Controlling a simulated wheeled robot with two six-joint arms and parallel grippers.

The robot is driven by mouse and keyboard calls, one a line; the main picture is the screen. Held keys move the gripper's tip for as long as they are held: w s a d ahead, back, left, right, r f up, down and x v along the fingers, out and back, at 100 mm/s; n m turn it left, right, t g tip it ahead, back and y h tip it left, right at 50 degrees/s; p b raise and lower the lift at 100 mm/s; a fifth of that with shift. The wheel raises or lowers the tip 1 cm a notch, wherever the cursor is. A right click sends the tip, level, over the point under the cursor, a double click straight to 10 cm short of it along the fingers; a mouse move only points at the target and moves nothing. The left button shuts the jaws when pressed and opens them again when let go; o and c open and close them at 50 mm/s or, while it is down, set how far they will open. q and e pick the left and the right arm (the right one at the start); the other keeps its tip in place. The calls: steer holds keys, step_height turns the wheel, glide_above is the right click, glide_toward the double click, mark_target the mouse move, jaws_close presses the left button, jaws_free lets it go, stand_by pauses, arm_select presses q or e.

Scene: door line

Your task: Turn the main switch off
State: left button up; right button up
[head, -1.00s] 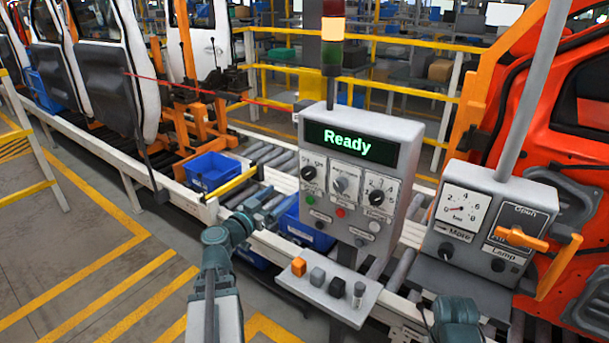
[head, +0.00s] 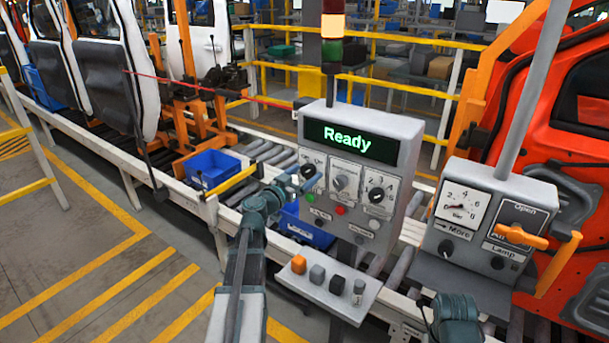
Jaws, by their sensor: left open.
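A grey control box (head: 392,243) stands in the middle, its screen (head: 350,143) reading "Ready". Below the screen is a row of dark and grey knobs. The left knob (head: 308,171) is partly covered by my left gripper, and its small label is not readable. The middle knob (head: 341,183) and the right knob (head: 377,195) are clear. I cannot tell by label which one is the main switch. My left gripper (head: 302,182) is open, in front of the left knob; contact cannot be made out.
A second box with a gauge (head: 459,209) and an orange handle (head: 521,237) stands right. A shelf of small blocks (head: 340,296) juts out below the control box. A blue bin (head: 212,168) sits on the conveyor. An orange car door (head: 570,130) is at right.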

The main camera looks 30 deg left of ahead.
arm_select(q)
steer(key=c, duration=1.4)
steer(key=shift+o, duration=0.2)
steer(key=n, duration=0.4)
steer(key=shift+d, duration=0.1)
steer(key=n, duration=0.4)
steer(key=shift+n, duration=0.4)
steer(key=n, duration=0.4)
steer(key=shift+r, duration=0.1)
steer(key=shift+n, duration=2.5)
